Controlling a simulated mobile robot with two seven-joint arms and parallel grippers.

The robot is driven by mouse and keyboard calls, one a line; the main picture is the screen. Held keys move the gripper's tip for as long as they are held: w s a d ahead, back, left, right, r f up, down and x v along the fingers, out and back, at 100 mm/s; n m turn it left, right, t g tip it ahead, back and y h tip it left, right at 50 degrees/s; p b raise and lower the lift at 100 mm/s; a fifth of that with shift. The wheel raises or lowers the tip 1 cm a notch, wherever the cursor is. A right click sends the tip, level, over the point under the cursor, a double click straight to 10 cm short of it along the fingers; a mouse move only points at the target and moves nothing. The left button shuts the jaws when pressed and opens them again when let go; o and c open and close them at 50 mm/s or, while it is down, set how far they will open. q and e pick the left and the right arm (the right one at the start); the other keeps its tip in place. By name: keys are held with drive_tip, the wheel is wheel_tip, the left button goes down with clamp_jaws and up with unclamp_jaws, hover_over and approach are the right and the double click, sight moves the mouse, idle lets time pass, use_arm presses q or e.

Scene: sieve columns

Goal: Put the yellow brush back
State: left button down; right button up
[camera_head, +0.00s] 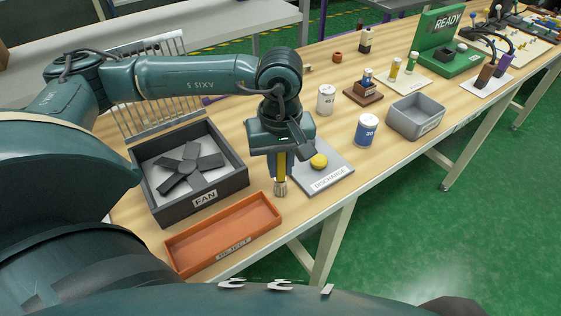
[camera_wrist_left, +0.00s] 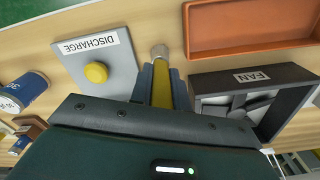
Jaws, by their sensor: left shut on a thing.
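The yellow brush (camera_head: 280,170) hangs upright, bristles down, in my left gripper (camera_head: 281,158). The gripper is shut on its yellow handle. Its pale bristle tip points down over the wooden table, between the orange tray (camera_head: 222,232) and the grey discharge plate (camera_head: 330,181). In the left wrist view the brush (camera_wrist_left: 162,88) shows between the fingers (camera_wrist_left: 162,85), with the orange tray (camera_wrist_left: 250,28) at the upper right. The tray is empty. I cannot tell whether the bristles touch the table. My right gripper is not in view.
A dark box labelled FAN (camera_head: 205,197) with a fan inside stands behind the orange tray. The discharge plate carries a yellow knob (camera_head: 319,161). A blue-labelled jar (camera_head: 366,130), a white jar (camera_head: 326,99) and a grey bin (camera_head: 416,117) stand to the right.

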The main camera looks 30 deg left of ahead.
use_arm(q)
drive_tip(key=shift+f, duration=0.25)
drive_tip(key=c, duration=1.4)
unclamp_jaws()
drive_tip(key=shift+r, duration=0.15)
drive_tip(key=shift+o, duration=0.4)
drive_tip(key=shift+r, duration=0.6)
wheel_tip(320, 180, up, 11)
drive_tip(key=shift+r+p, duration=0.1)
drive_tip(key=shift+p, duration=0.2)
